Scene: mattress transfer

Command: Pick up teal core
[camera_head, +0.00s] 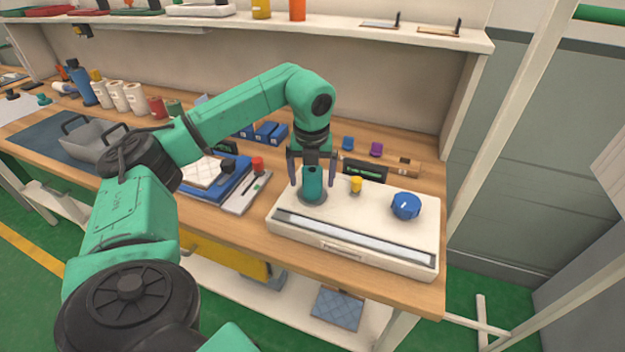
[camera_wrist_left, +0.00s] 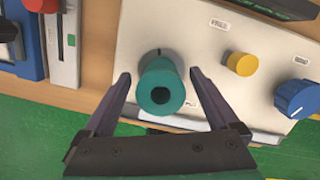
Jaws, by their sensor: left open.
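The teal core (camera_head: 313,186) is a short upright cylinder with a hole in its top. It stands on the left part of a cream-coloured device (camera_head: 390,245) on the workbench. My left gripper (camera_head: 312,183) points down over it, with one finger on each side. In the left wrist view the teal core (camera_wrist_left: 162,88) sits between the two open fingers of my left gripper (camera_wrist_left: 160,82), with a gap on both sides. My right gripper is not in view.
The device also carries a yellow knob (camera_head: 356,185) and a blue dial (camera_head: 406,206). Blue and purple small parts stand behind it. A red knob (camera_head: 257,164) on a grey unit and a blue tray lie to the left. A shelf (camera_head: 400,30) runs above.

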